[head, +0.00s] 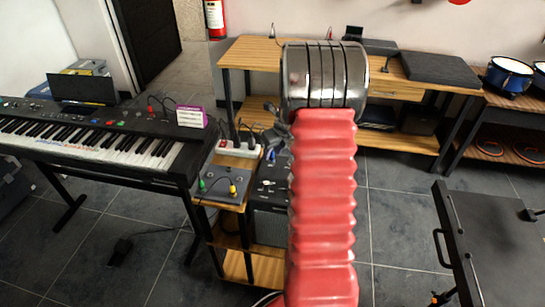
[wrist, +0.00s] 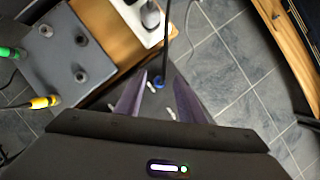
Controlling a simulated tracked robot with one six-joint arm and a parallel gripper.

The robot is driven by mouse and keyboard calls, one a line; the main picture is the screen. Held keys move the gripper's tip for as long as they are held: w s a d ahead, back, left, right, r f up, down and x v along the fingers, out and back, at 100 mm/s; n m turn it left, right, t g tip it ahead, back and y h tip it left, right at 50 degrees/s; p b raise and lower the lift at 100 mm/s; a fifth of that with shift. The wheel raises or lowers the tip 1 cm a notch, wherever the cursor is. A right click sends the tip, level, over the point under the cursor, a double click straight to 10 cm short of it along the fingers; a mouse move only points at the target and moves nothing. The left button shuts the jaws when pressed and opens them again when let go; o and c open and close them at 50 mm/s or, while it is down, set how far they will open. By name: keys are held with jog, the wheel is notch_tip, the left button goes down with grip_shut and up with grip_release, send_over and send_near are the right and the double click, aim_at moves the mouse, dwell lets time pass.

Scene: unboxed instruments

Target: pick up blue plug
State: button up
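The blue plug (wrist: 158,82) shows in the wrist view between the two fingers of my gripper (wrist: 160,74), with a dark cable running up from it. My gripper is open, with one finger on each side of the plug. I cannot tell whether either finger touches it or how far below the fingertips it is. In the head view a small blue spot, likely the same plug (head: 271,155), shows just left of my red-sleeved arm. My arm hides much of the area behind it there.
A grey box (wrist: 62,55) with a green plug (wrist: 8,52) and a yellow plug (wrist: 44,102) lies left of my gripper. A white power strip (head: 236,149) is close by on the wooden stand. A keyboard (head: 90,140) stands left. Open tiled floor (wrist: 235,70) lies right.

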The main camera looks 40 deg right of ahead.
aim_at(273, 153)
grip_shut()
dwell(0.5)
jog(key=shift+r, duration=0.15)
notch_tip(273, 153, up, 10)
dwell(0.6)
dwell(0.4)
